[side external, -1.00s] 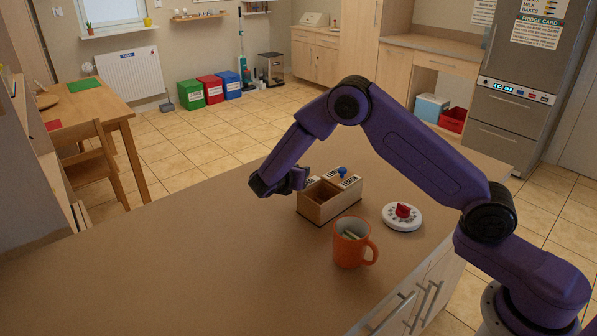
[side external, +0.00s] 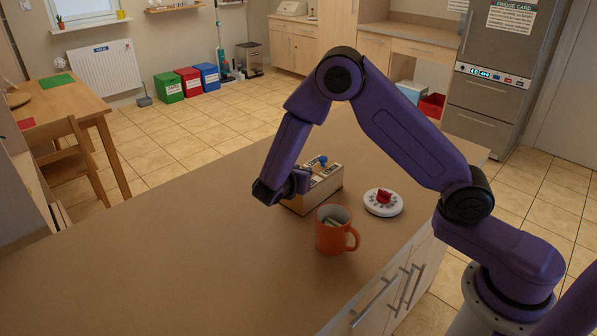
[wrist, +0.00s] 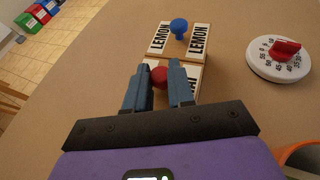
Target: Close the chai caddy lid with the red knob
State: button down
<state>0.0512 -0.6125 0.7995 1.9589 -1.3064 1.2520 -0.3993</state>
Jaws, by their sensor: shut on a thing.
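The wooden caddy (side external: 324,193) stands on the counter. Its lemon lid with the blue knob (wrist: 180,28) lies shut at the far end; the blue knob also shows in the side view (side external: 322,161). The chai lid (wrist: 206,80) lies across the near compartment, beside the lemon lid, and looks flat; its label is partly hidden by my fingers. My gripper (wrist: 160,74) is shut on the lid's red knob (wrist: 159,77). In the side view my gripper (side external: 299,184) is at the caddy's left end and hides the knob and part of the lid.
An orange mug (side external: 331,239) stands close in front of the caddy. A white round dial with a red handle (side external: 383,203) lies to the caddy's right. The counter (side external: 180,250) to the left is clear.

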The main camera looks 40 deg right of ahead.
jog(key=c, duration=1)
grip_release()
jog(key=shift+o, duration=0.2)
jog(key=v, duration=1.7)
jog(key=shift+s, duration=0.2)
jog(key=shift+a, duration=0.1)
jog(key=s+d+m+g+y, duration=0.1)
jog(key=s+d+m+y, duration=0.2)
jog(key=s, duration=0.6)
jog(key=s+d+r+m+g+y, duration=0.1)
jog(key=s+d+m+y, duration=0.3)
jog(key=s, duration=0.5)
jog(key=s+d+m+g+y, duration=0.3)
jog(key=s+y, duration=0.2)
jog(key=s, duration=0.4)
jog(key=shift+s+d+r+y, duration=0.3)
jog(key=shift+s+r, duration=0.05)
jog(key=shift+s, duration=0.05)
